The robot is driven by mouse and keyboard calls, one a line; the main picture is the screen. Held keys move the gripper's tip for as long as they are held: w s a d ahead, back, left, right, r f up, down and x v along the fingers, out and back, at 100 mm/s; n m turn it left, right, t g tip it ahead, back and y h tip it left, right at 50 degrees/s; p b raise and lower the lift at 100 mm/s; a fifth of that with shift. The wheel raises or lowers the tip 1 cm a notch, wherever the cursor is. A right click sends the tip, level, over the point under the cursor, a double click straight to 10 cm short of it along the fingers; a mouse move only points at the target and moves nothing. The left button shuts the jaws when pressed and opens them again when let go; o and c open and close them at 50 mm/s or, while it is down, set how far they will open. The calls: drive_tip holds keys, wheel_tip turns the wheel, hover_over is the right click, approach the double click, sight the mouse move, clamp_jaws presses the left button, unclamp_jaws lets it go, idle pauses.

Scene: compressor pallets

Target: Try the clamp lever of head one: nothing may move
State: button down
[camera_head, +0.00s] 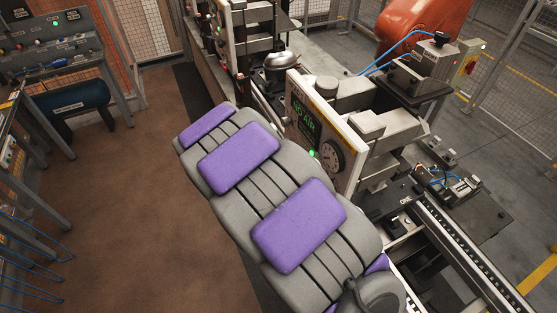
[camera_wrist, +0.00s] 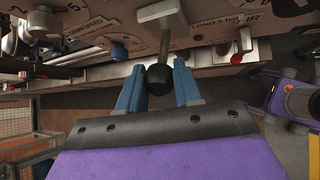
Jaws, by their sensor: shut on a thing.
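In the wrist view my gripper (camera_wrist: 158,68) has two blue fingers on either side of a black ball knob (camera_wrist: 159,83) and is shut on it. The knob sits at the end of a grey lever (camera_wrist: 165,48), which runs up to a pale bracket (camera_wrist: 158,10) on the machine panel. No head number is readable near it. In the head view a machine head (camera_head: 318,128) has a panel with a green "NO AIR" display and a round dial. My padded arm covers part of it there, and the gripper and lever are hidden.
In the wrist view a blue knob (camera_wrist: 119,52) is left of my fingers, and a red-handled part (camera_wrist: 236,58) is to the right. In the head view an orange robot arm (camera_head: 420,22) stands behind the machine, and a bench (camera_head: 60,52) is at left. The brown floor (camera_head: 130,185) is open.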

idle(0.3)
drive_tip(key=c, duration=1.2)
unclamp_jaws()
drive_tip(key=o, duration=0.4)
drive_tip(key=shift+w+f, duration=0.1)
drive_tip(key=shift+w, duration=0.1)
drive_tip(key=shift+s, duration=0.1)
drive_tip(key=v, duration=1.7)
drive_tip(key=shift+a, duration=0.15)
